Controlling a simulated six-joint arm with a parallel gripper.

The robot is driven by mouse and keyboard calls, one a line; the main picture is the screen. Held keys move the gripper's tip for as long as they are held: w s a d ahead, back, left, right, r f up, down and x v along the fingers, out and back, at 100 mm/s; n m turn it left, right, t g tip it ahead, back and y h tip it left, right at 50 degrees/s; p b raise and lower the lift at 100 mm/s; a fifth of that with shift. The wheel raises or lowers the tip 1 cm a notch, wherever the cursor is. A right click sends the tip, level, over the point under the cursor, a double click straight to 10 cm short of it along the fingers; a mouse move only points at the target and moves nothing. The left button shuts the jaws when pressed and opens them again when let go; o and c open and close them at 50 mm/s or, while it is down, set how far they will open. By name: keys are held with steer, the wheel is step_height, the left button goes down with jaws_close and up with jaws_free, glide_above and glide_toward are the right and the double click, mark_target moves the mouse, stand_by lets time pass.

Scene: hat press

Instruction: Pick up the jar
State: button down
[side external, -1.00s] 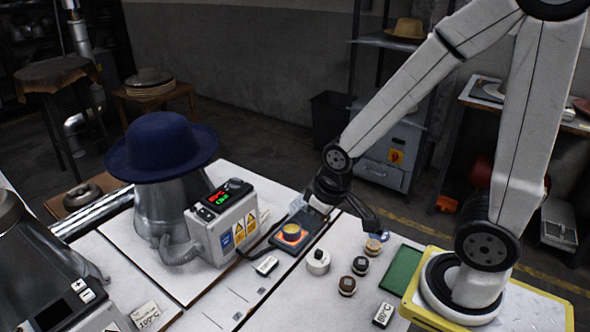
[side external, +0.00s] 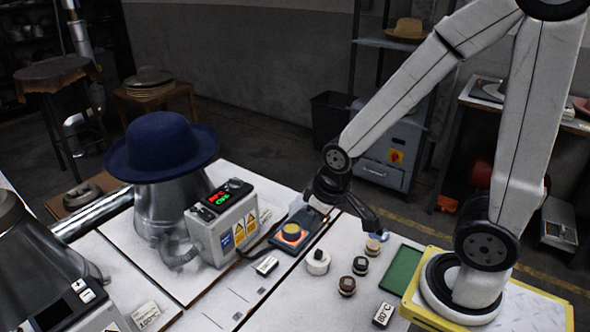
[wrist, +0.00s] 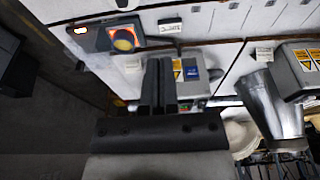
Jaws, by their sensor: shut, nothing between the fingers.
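Several small round jars stand together on the white table in the side view: a white one with a dark knob on top (side external: 317,262), two dark-topped ones (side external: 347,285) (side external: 360,265), and a tan-topped one (side external: 373,246). I cannot tell which of them the task means. My gripper (side external: 322,207) is above the table, behind the jars and close to the button pad. In the wrist view its dark fingers (wrist: 160,85) are together and empty, with the control box beyond them. No jar shows clearly in the wrist view.
The button pad (side external: 291,235) lies left of the jars. The control box (side external: 225,222) and the metal press with a blue hat (side external: 160,147) stand farther left. A green mat (side external: 402,268) and an 80°C label (side external: 382,315) lie right of and in front of the jars.

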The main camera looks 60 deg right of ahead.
jaws_free()
stand_by(0.3)
steer(key=n+h, duration=1.3)
steer(key=n, duration=0.7)
glide_toward(295, 224)
steer(key=shift+s+d+r, duration=0.25)
steer(key=shift+s+r, duration=0.05)
steer(key=shift+s, duration=0.1)
steer(key=shift+w+a+f+n+t, duration=0.15)
steer(key=shift+w+f+n+t, duration=0.15)
steer(key=shift+w+n, duration=0.15)
steer(key=shift+s+x, duration=0.2)
steer(key=shift+x, duration=3.7)
steer(key=shift+f, duration=0.1)
